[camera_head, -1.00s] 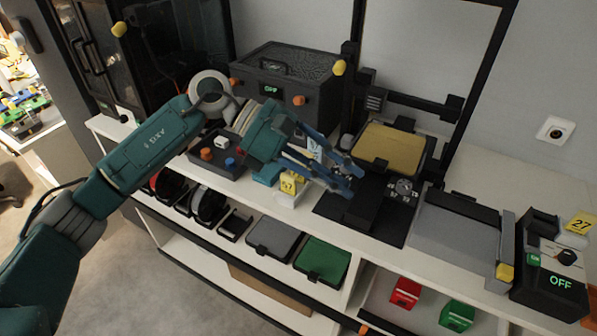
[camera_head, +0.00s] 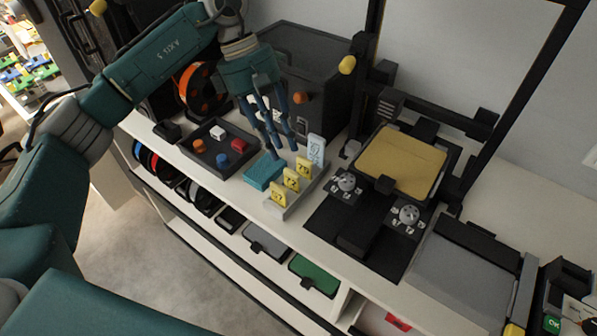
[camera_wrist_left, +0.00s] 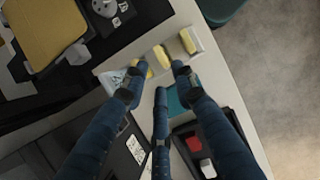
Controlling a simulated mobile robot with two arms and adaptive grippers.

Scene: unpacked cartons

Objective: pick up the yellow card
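Several yellow cards stand in a row in a white holder (camera_head: 293,199): a front card (camera_head: 278,194), a middle card (camera_head: 291,180) and a back card (camera_head: 305,168). A pale blue-white card (camera_head: 316,149) stands at the holder's far end. My left gripper (camera_head: 280,148) points down with its fingers spread and nothing between them, above and behind the cards near a teal block (camera_head: 263,170). In the left wrist view the open fingers (camera_wrist_left: 156,72) point toward the holder, and one fingertip partly overlaps a yellow card (camera_wrist_left: 163,57). My right gripper is out of view.
A black tray (camera_head: 213,165) with small coloured pieces lies left of the teal block. A black printer with a gold plate (camera_head: 400,162) stands right of the holder. A dark box (camera_head: 310,65) stands behind my left gripper. The shelf's front edge is close to the holder.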

